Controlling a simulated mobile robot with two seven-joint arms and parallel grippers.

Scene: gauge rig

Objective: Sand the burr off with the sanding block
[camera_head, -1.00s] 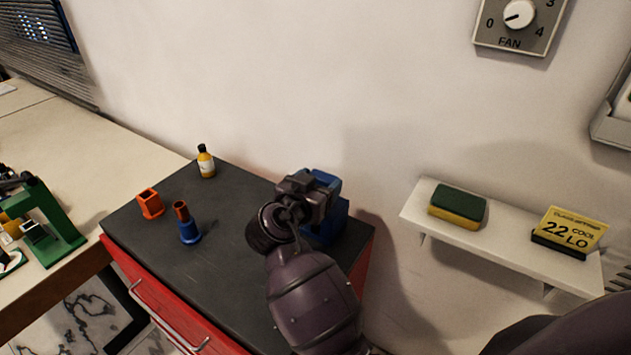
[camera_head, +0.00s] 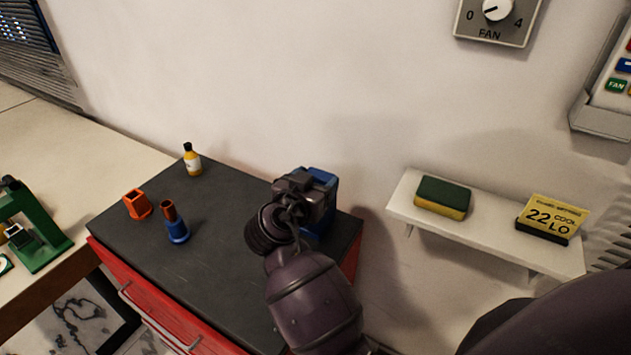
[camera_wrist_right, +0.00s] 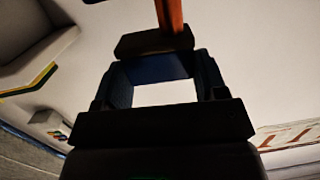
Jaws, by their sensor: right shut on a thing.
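My right gripper (camera_head: 304,190) is over the right end of the dark cabinet top, in front of a blue device (camera_head: 323,178) that it partly hides. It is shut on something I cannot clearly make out. In the right wrist view, a dark block (camera_wrist_right: 155,42) and an orange-brown bar (camera_wrist_right: 169,14) lie beyond the fingers (camera_wrist_right: 163,85). A green and yellow block (camera_head: 442,197), possibly the sanding block, lies on the white wall shelf. I cannot make out a burr. My left gripper is not in view.
An orange open box (camera_head: 137,204) and a yellow bottle (camera_head: 192,160) stand on the cabinet top (camera_head: 225,225). The wall shelf (camera_head: 480,233) also holds a yellow display (camera_head: 553,219). A green device (camera_head: 38,232) stands on the left bench. The cabinet's middle is clear.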

